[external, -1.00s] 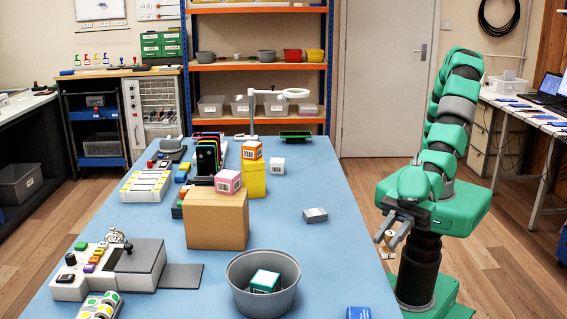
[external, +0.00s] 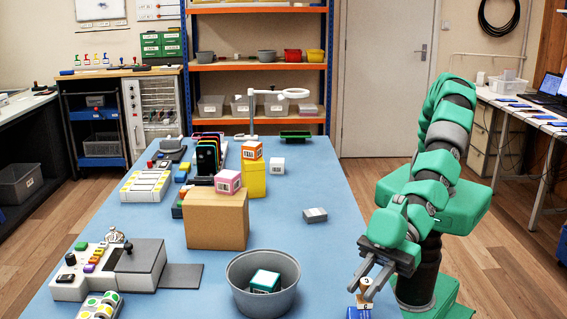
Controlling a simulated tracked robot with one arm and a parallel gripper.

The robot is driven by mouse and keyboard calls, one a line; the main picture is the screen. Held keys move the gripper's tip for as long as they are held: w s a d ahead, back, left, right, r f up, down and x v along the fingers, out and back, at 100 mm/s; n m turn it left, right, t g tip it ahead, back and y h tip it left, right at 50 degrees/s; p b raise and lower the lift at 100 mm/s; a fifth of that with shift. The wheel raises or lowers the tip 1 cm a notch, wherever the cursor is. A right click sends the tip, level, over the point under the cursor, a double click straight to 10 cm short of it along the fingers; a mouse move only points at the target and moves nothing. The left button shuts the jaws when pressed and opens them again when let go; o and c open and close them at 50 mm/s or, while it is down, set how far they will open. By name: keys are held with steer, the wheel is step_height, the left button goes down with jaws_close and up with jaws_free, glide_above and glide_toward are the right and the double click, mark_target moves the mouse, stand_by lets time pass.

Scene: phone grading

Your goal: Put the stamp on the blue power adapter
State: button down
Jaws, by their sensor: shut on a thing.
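The blue power adapter (external: 354,313) is at the bottom edge of the external view, near the table's right front side, and is partly cut off by the frame. My gripper (external: 366,284) is shut on the stamp (external: 367,291), a small tan and white piece that hangs below the fingers. The stamp is upright, directly over or at the top of the adapter. I cannot tell whether the two touch.
A grey bowl (external: 238,276) holding a green and white box (external: 265,281) stands left of the adapter. A cardboard box (external: 215,222) carries a pink cube (external: 228,181). The blue tabletop (external: 325,255) between is clear.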

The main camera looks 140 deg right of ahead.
mark_target(363, 302)
steer(key=shift+w+f, duration=0.2)
steer(key=shift+w, duration=0.15)
step_height(363, 302, down, 4)
steer(key=shift+r+b, duration=0.2)
steer(key=shift+b, duration=1.05)
steer(key=shift+r, duration=0.1)
steer(key=c, duration=1.3)
jaws_free()
steer(key=shift+o, duration=0.2)
